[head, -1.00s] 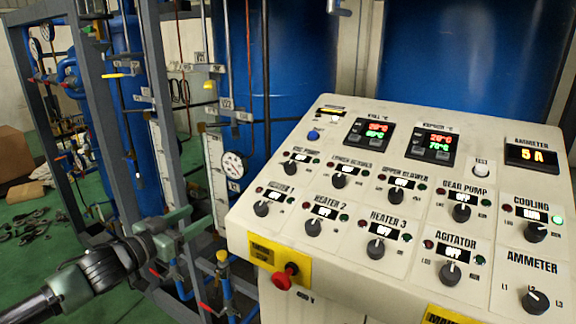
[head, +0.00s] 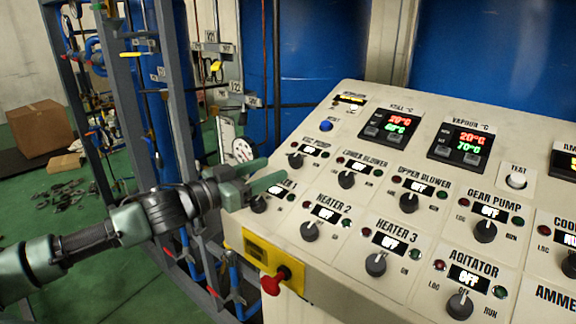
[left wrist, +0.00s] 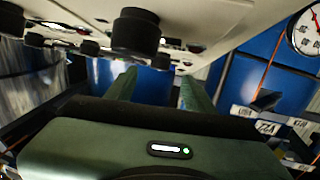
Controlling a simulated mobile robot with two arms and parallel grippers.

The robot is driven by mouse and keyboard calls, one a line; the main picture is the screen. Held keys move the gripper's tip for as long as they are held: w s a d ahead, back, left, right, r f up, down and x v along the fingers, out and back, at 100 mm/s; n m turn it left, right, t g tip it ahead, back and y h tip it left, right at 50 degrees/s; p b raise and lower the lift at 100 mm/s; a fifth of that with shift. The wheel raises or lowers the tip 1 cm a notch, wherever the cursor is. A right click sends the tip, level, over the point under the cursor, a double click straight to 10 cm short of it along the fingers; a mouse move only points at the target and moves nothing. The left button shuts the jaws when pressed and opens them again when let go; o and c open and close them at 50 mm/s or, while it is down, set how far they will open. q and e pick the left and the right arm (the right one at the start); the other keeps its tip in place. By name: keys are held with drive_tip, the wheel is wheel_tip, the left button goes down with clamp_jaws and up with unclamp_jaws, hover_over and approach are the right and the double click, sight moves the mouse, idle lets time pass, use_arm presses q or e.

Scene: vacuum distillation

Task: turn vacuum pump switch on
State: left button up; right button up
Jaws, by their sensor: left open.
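The vacuum pump switch (head: 296,160) is a black rotary knob at the upper left of the cream control panel (head: 322,262). The small display beside it appears to read OFF. My left gripper (head: 268,172) is open and empty at the panel's left edge, its green fingers pointing toward the knob, just left of it and above the Heater 1 knob (head: 259,204). In the left wrist view the two fingers (left wrist: 158,88) are apart with nothing between them. A large black knob (left wrist: 135,30) is close by there; I cannot tell which one. My right gripper is not in view.
Close by are the lower blower knob (head: 347,179) and Heater 2 knob (head: 310,231). A metal frame with pipes (head: 160,90) stands at the left.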

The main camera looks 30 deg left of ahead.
sight(290, 162)
use_arm(q)
drive_tip(key=shift+w+d, duration=0.15)
drive_tip(key=shift+w, duration=0.4)
drive_tip(key=shift+b+x, duration=0.7)
drive_tip(key=shift+x, duration=0.75)
drive_tip(key=shift+w, duration=0.55)
drive_tip(key=shift+w+d, duration=0.25)
drive_tip(key=shift+w, duration=0.2)
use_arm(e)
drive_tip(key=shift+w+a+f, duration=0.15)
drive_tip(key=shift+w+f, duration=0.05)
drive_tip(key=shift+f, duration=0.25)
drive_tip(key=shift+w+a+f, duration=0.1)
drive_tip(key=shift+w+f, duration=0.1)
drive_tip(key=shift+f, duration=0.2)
use_arm(q)
drive_tip(key=shift+f, duration=0.1)
clamp_jaws()
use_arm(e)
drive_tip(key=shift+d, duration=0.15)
